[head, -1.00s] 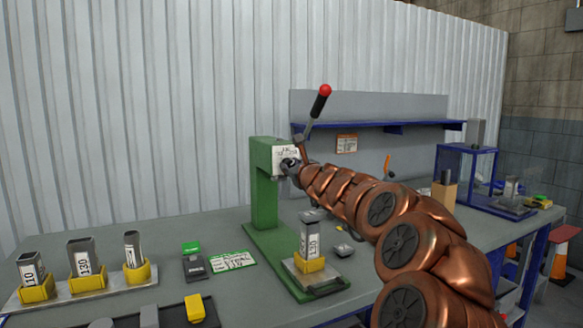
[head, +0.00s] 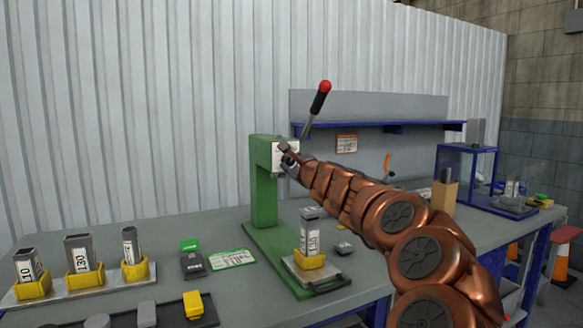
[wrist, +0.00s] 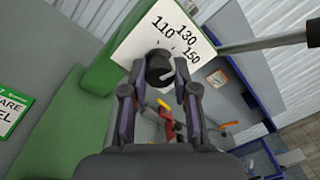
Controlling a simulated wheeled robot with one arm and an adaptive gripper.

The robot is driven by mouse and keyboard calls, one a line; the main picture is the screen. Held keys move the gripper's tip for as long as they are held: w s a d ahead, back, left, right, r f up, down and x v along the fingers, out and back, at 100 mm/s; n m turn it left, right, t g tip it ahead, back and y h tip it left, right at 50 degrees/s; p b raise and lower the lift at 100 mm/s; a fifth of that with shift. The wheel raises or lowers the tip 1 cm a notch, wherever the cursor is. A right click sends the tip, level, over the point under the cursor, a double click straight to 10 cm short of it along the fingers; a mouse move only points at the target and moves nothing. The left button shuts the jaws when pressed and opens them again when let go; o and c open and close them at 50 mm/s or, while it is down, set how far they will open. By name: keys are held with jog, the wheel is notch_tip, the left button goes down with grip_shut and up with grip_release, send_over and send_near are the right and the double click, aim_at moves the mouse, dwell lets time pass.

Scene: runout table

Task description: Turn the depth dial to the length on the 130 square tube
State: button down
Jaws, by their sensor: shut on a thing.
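The depth dial (wrist: 160,68) is a black knob on a white plate (wrist: 150,30) marked 110, 130 and 150, on the head of a green press (head: 264,190). My gripper (wrist: 159,84) has its two fingers on either side of the knob and is shut on it. I cannot tell which number the dial is set to. In the head view my gripper (head: 287,158) hides most of the dial. A grey square tube (head: 78,253) labelled 130 stands in a yellow holder at the left. Another labelled tube (head: 309,238) stands in the press's yellow holder; its label is unclear.
Two more tubes, left (head: 27,264) and right (head: 130,245), share the rack. A green-and-white card (head: 232,260) lies by the press. The press lever (head: 316,105) with a red ball rises above my gripper. A blue-framed box (head: 466,180) stands at the right.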

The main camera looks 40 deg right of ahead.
jog(key=shift+n+b, duration=0.45)
jog(key=shift+n, duration=1.15)
jog(key=c, duration=0.9)
grip_release()
jog(key=shift+s, duration=0.1)
jog(key=shift+v, duration=5.9)
jog(key=shift+f, duration=0.15)
